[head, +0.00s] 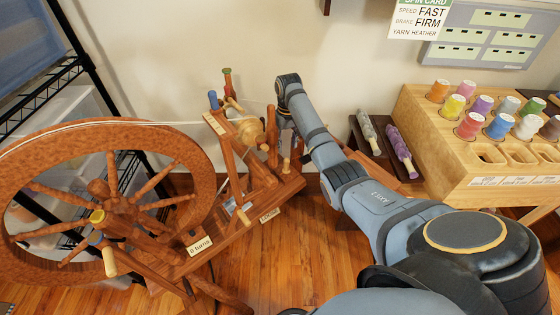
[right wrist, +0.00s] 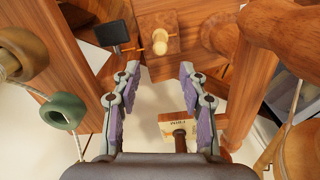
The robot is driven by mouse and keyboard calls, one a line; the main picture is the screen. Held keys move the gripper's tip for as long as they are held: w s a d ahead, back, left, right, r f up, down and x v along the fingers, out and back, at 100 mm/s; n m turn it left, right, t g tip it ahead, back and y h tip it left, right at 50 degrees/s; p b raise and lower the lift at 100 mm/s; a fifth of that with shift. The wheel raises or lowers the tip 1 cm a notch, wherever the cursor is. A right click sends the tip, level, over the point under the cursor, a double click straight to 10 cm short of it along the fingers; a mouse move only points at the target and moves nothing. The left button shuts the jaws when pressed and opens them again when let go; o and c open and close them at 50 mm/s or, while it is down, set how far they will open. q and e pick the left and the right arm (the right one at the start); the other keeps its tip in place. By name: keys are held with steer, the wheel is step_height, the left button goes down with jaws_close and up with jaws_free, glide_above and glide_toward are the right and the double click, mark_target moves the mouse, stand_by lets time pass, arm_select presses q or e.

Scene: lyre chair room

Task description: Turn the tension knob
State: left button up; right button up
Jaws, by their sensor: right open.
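The wooden spinning wheel (head: 110,135) stands at the left in the head view. My right gripper (head: 285,130) is at the right side of its upright frame, partly hidden by my arm. In the right wrist view the gripper (right wrist: 159,75) is open, with purple pads and nothing between its fingertips. A pale round knob (right wrist: 160,42) on a wooden block lies just beyond and between the fingertips, apart from them. I cannot tell for sure that it is the tension knob. A small plate reading FIRM (right wrist: 178,126) shows below, with a dark peg.
A wooden rack (head: 440,125) with several coloured spools stands at the right. A dark tray (head: 385,145) holds two rolls. A black wire shelf (head: 85,60) stands behind the wheel.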

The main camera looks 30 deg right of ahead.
mark_target(287, 159)
step_height(287, 159, down, 6)
steer(key=shift+b, duration=0.9)
step_height(287, 159, down, 3)
steer(key=shift+r+b, duration=0.2)
steer(key=shift+b, duration=0.25)
steer(key=shift+f, duration=0.6)
arm_select(q)
steer(key=shift+t+h, duration=0.3)
steer(key=shift+t, duration=0.1)
steer(key=r, duration=0.1)
steer(key=d+r, duration=0.1)
steer(key=r, duration=0.1)
steer(key=d+r, duration=0.1)
steer(key=shift+s+r, duration=0.1)
steer(key=shift+r, duration=0.1)
arm_select(e)
jaws_close()
